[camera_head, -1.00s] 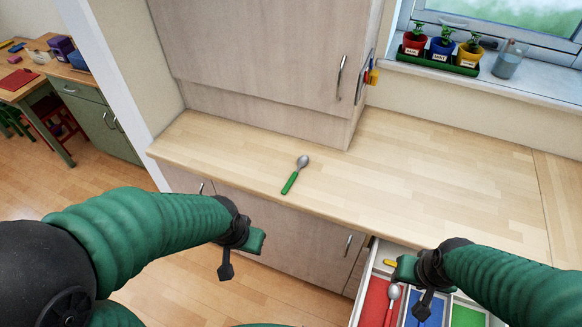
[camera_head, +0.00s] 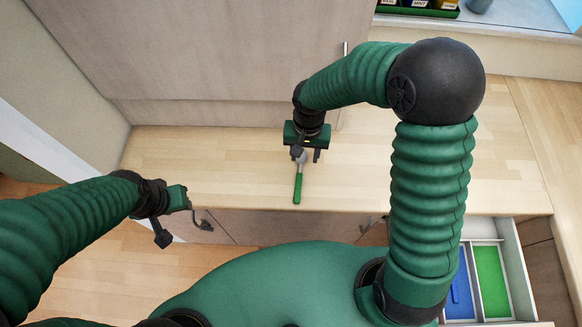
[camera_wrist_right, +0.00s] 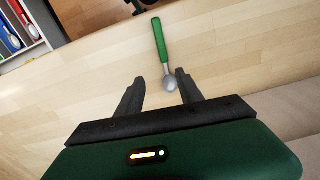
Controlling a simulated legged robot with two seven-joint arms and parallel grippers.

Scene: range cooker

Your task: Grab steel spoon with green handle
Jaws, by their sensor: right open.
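The steel spoon with the green handle (camera_head: 298,187) lies on the wooden counter, its handle toward the front edge. My right gripper (camera_head: 307,156) is open just over its bowl end and partly covers the bowl in the head view. In the right wrist view the spoon (camera_wrist_right: 161,42) shows whole, with the steel bowl between the tips of the two open fingers (camera_wrist_right: 160,88). The fingers do not close on it; the exact height gap is hard to tell. My left gripper (camera_head: 178,205) hangs in front of the counter at the left, away from the spoon; its jaw opening is unclear.
An open drawer with blue (camera_head: 459,289) and green (camera_head: 491,280) compartments sits at lower right, below my right arm. The wall cabinet (camera_head: 220,60) rises behind the spoon. The counter (camera_head: 215,165) left of the spoon is clear.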

